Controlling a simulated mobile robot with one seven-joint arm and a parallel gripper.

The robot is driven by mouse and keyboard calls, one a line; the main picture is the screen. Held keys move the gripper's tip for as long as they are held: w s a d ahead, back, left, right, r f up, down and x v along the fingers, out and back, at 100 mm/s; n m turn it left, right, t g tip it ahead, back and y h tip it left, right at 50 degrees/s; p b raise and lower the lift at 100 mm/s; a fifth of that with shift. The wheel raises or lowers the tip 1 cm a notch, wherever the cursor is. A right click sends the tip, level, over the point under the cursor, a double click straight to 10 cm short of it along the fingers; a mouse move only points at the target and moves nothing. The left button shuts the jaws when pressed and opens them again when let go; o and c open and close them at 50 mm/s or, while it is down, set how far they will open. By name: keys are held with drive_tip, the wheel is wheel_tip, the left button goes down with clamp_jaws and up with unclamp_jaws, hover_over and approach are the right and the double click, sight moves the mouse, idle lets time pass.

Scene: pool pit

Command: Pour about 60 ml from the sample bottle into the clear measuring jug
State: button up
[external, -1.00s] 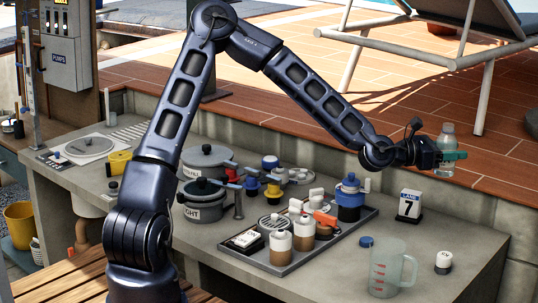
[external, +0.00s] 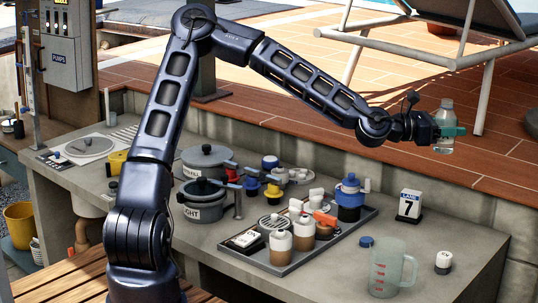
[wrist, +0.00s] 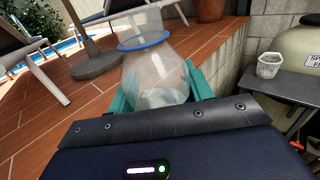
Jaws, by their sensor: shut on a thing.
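The clear sample bottle (external: 445,117) is held upright in my gripper (external: 452,131), up in the air above the right part of the counter. The green fingers are shut around its body. In the wrist view the bottle (wrist: 155,75) shows between the fingers (wrist: 160,92), with a blue ring at its neck and an open-looking top. The liquid level inside is hard to tell. The clear measuring jug (external: 391,268), with red marks and a handle, stands on the counter near the front edge, lower and to the left of the bottle. It looks empty.
A blue cap (external: 367,242) lies behind the jug. A tray (external: 285,268) of bottles and parts is at the left.

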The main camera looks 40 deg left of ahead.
sight(443, 152)
drive_tip(key=shift+m+g+h, duration=0.7)
drive_tip(key=shift+g, duration=0.1)
drive_tip(key=shift+s+a+f, duration=0.15)
drive_tip(key=shift+s+f, duration=0.6)
drive_tip(key=shift+f, duration=0.3)
drive_tip(key=shift+s+a+f, duration=0.15)
drive_tip(key=shift+s+f, duration=0.6)
drive_tip(key=shift+f, duration=0.25)
drive_tip(key=s+a+f+m+g+h, duration=0.1)
drive_tip(key=s+f+m+g+h, duration=0.1)
drive_tip(key=s+m+g, duration=0.45)
drive_tip(key=s+a+f+m+g+h, duration=0.1)
drive_tip(key=s+a+m+g, duration=0.15)
drive_tip(key=s+g, duration=0.65)
drive_tip(key=shift+s+a+r+m+g+y, duration=1.2)
drive_tip(key=shift+s+r+m+g, duration=1)
drive_tip(key=shift+s, duration=1.45)
drive_tip(key=shift+s+a+r+m+g+y, duration=1)
drive_tip(key=shift+s+a+r+m+g, duration=0.35)
drive_tip(key=shift+s+r, duration=1.95)
wheel_tip(443, 152, down, 24)
drive_tip(key=shift+s+f, duration=0.25)
drive_tip(key=shift+s, duration=0.1)
drive_tip(key=shift+d+f+n, duration=0.1)
drive_tip(key=shift+d+n, duration=0.05)
drive_tip(key=shift+n, duration=0.2)
